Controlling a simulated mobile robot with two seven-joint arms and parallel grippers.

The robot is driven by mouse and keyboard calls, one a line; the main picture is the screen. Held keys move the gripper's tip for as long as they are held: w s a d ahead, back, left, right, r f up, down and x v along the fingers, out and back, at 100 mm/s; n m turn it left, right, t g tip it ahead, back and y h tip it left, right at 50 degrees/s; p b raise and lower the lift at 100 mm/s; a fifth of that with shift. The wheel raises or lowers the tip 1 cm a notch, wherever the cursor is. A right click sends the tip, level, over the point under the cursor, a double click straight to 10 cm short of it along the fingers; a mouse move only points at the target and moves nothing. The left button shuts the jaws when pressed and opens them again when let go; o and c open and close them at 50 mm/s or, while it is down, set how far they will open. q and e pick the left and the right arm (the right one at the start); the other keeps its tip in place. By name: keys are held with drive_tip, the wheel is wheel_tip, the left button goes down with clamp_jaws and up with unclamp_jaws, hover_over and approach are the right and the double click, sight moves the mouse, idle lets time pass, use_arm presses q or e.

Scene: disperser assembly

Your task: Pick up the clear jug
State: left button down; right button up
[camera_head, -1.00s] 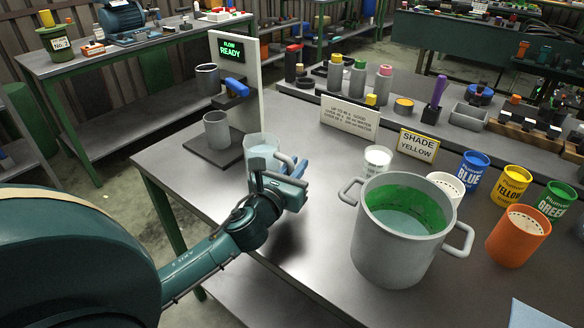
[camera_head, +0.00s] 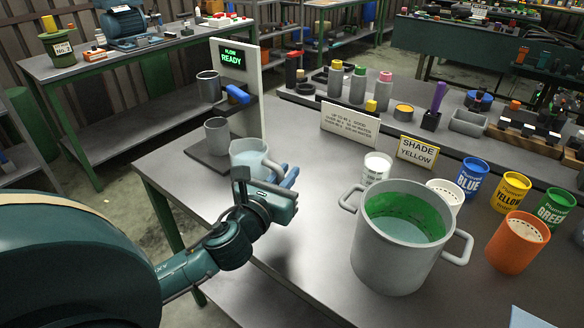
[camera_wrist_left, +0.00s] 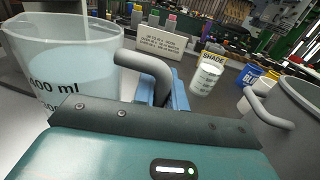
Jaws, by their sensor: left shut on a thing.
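The clear jug (camera_head: 246,156) is near the left end of the grey bench, with pale blue liquid in it and a grey handle on its right. My left gripper (camera_head: 282,178) is at this handle, its blue fingers shut on it. In the left wrist view the jug (camera_wrist_left: 62,70) shows its volume marks, and the handle (camera_wrist_left: 143,66) runs down between the blue fingers (camera_wrist_left: 168,95). The jug looks upright; I cannot tell whether its base is clear of the bench. My right gripper is not in view.
A big grey pot (camera_head: 395,265) with green inside and pale liquid stands right of the gripper. A white cup (camera_head: 377,168) and coloured tubs (camera_head: 474,175) stand behind it. A dispenser stand (camera_head: 238,95) with a grey cup (camera_head: 217,136) is behind the jug.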

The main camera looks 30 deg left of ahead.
use_arm(q)
drive_tip(key=s+d, duration=0.1)
drive_tip(key=s, duration=1.2)
drive_tip(key=shift+d, duration=0.25)
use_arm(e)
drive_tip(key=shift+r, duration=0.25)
use_arm(q)
drive_tip(key=shift+r+p, duration=0.1)
drive_tip(key=shift+p, duration=0.2)
drive_tip(key=shift+s, duration=0.1)
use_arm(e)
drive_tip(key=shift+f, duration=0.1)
